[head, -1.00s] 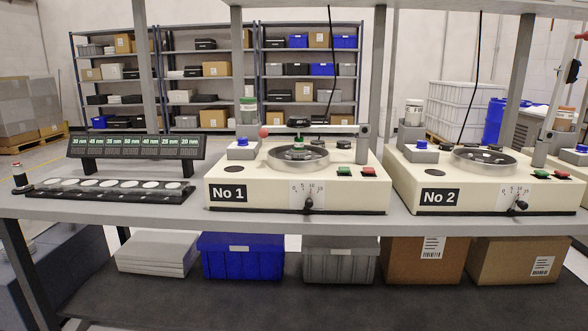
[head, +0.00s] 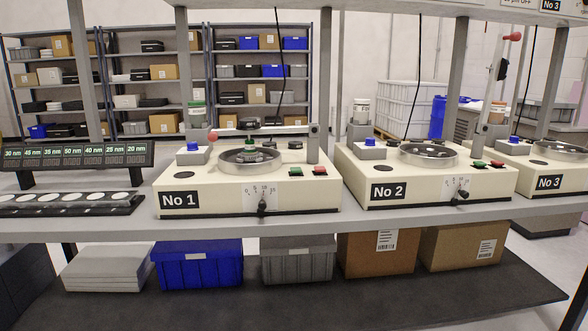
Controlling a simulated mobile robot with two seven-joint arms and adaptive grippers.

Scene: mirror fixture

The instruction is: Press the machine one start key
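Machine No 1 (head: 230,200) is a cream box on the grey bench, left of centre, with a round metal bowl (head: 252,160) on top. On its top right are a green key (head: 296,171) and a red key (head: 320,170). The green one looks like the start key, but any lettering is too small to read. A dial with a black knob (head: 263,206) is on its front. A blue-topped part (head: 193,147) and a red ball-ended lever (head: 213,137) are at its left. Neither of my grippers is in view.
Machine No 2 (head: 412,192) and machine No 3 (head: 567,178) stand to the right. A display board (head: 80,156) and a rack of white discs (head: 65,203) are at the left. Bins and boxes, including a blue bin (head: 200,268), fill the lower shelf. Grey posts rise behind the machines.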

